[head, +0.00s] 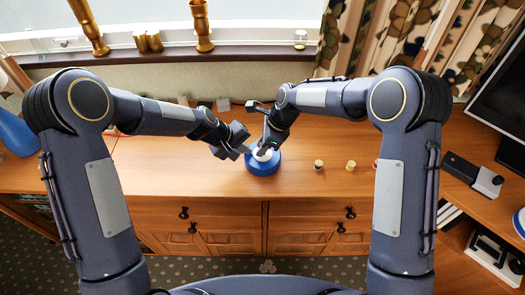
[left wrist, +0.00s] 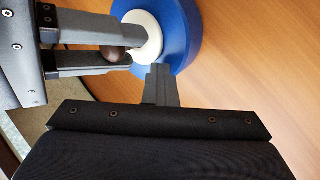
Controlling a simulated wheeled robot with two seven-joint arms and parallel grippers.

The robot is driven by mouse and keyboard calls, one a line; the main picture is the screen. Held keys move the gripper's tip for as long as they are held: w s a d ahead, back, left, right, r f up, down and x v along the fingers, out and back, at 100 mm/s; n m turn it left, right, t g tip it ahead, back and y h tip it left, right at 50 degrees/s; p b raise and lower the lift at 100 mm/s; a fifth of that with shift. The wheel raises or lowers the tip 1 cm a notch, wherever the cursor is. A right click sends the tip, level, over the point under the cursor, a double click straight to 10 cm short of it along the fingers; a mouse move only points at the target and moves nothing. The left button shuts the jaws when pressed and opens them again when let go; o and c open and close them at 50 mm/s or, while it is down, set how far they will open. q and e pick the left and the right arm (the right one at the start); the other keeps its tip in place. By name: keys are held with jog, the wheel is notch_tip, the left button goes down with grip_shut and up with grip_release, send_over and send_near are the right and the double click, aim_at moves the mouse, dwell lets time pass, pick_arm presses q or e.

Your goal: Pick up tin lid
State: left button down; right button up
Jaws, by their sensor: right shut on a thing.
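A round blue tin (head: 263,168) stands on the wooden cabinet top, with a white disc-shaped lid (head: 262,155) over its middle. Both show in the left wrist view, the tin (left wrist: 190,38) and the white lid (left wrist: 150,38). My right gripper (head: 267,147) reaches down over the tin; in the left wrist view its fingers are shut on a dark brown knob (left wrist: 115,53) at the lid. I cannot tell whether the lid is raised. My left gripper (head: 243,148) is beside the tin on the left, fingers together and pointing at its side; contact is unclear.
A black device (head: 472,175) and a screen are at the right. The cabinet top (head: 190,170) at left front is clear.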

pick_arm(q)
jog(key=shift+s+f, duration=0.1)
jog(key=shift+f, duration=0.1)
pick_arm(e)
jog(key=shift+c, duration=0.4)
notch_tip(320, 180, up, 18)
jog(key=o, duration=0.3)
jog(key=shift+c, duration=1.3)
notch_tip(320, 180, up, 6)
jog(key=shift+r, duration=0.25)
pick_arm(q)
jog(key=shift+r, duration=0.1)
pick_arm(e)
jog(key=shift+r, duration=0.1)
